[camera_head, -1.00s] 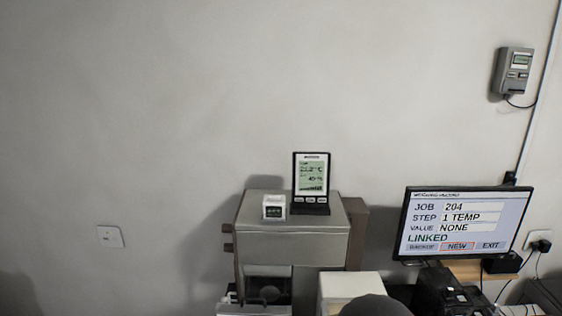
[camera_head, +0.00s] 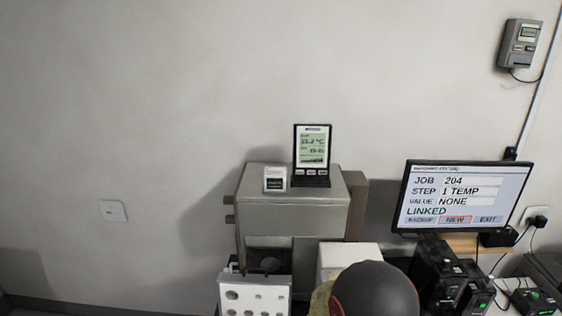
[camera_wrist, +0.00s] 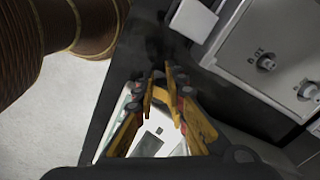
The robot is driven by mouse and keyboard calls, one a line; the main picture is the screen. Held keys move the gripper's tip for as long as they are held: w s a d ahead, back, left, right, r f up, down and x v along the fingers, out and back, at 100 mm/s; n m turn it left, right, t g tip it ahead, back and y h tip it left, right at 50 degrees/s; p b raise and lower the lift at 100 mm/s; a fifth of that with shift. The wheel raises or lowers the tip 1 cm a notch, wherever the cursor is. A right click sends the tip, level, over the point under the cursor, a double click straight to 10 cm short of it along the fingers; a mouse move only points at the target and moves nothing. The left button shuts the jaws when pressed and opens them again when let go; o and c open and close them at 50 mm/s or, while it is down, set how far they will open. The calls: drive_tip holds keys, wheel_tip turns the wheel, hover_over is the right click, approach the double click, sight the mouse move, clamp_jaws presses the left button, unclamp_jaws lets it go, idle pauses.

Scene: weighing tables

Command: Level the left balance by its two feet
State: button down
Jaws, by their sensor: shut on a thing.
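My gripper (camera_wrist: 162,78) shows in the wrist view as two yellow fingers that converge on a narrow gap over a dark surface. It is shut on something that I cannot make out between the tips. A white device (camera_wrist: 152,143) with a small grey display shows between and beside the fingers; I cannot tell whether they touch it. I cannot make out the left balance or its two feet for certain in either view. In the head view my gripper is hidden, and a dark round part of my arm covers the bottom middle.
A grey cabinet (camera_head: 291,217) carries a small white clock (camera_head: 275,179) and a climate display (camera_head: 312,150). A white panel with holes (camera_head: 256,299) stands before it. The monitor (camera_head: 464,197) reads STEP 1 TEMP, VALUE NONE. A grey panel with knobs (camera_wrist: 262,45) lies right of the fingers.

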drive_tip(key=shift+w+a+r, duration=0.15)
drive_tip(key=shift+w+r, duration=0.1)
drive_tip(key=shift+w, duration=0.35)
drive_tip(key=shift+s+a, duration=0.1)
drive_tip(key=shift+a, duration=0.15)
drive_tip(key=r+p, duration=0.1)
drive_tip(key=r, duration=0.1)
drive_tip(key=r+p, duration=0.1)
drive_tip(key=s+r+p, duration=0.1)
drive_tip(key=r+p, duration=0.1)
drive_tip(key=shift+d+r, duration=0.15)
drive_tip(key=shift+r, duration=0.15)
